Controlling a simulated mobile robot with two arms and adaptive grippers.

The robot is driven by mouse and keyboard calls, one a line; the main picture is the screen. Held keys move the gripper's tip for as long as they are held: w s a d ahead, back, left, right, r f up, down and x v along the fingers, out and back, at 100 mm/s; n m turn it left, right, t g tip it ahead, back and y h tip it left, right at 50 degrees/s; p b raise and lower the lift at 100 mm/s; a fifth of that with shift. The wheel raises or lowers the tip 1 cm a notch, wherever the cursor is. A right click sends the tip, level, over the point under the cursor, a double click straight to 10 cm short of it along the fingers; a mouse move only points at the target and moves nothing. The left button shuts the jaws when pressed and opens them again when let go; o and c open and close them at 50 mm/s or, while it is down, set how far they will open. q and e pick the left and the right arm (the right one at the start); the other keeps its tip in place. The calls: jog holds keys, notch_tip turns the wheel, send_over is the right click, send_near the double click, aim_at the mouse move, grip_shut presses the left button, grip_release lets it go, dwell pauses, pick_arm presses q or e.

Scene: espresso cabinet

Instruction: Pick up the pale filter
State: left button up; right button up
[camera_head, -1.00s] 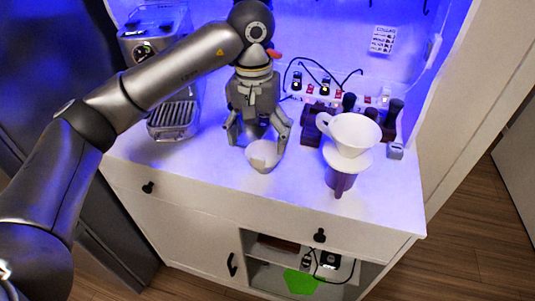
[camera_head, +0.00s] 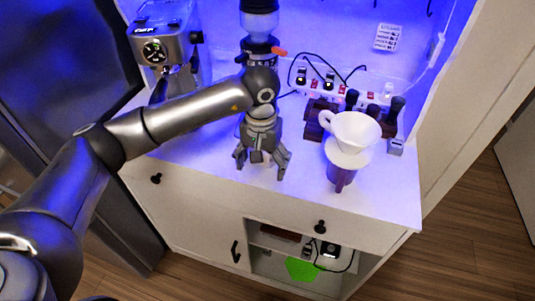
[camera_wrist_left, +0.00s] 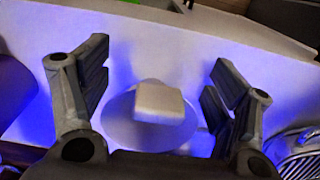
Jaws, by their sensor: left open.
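The pale filter (camera_wrist_left: 159,103) shows in the left wrist view as a small cream, rounded-square piece. It lies over a round white dish (camera_wrist_left: 118,122), between the two fingers and apart from both. My left gripper (camera_wrist_left: 160,100) is open and empty, with a finger on each side of it. In the head view, my left gripper (camera_head: 262,168) points down over the counter, fingers spread, and hides the filter and most or all of the dish. My right gripper is not in view.
A white handled dripper (camera_head: 354,132) stands on a dark vessel (camera_head: 341,178) right of the gripper. Dark-handled tools (camera_head: 397,108) and a power strip (camera_head: 337,88) stand behind. An espresso machine (camera_head: 160,48) is at the left. The counter front (camera_head: 225,182) is bare.

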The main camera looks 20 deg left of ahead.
pick_arm(q)
jog(key=shift+c, duration=0.6)
jog(key=c, duration=1.5)
jog(key=shift+o, duration=0.2)
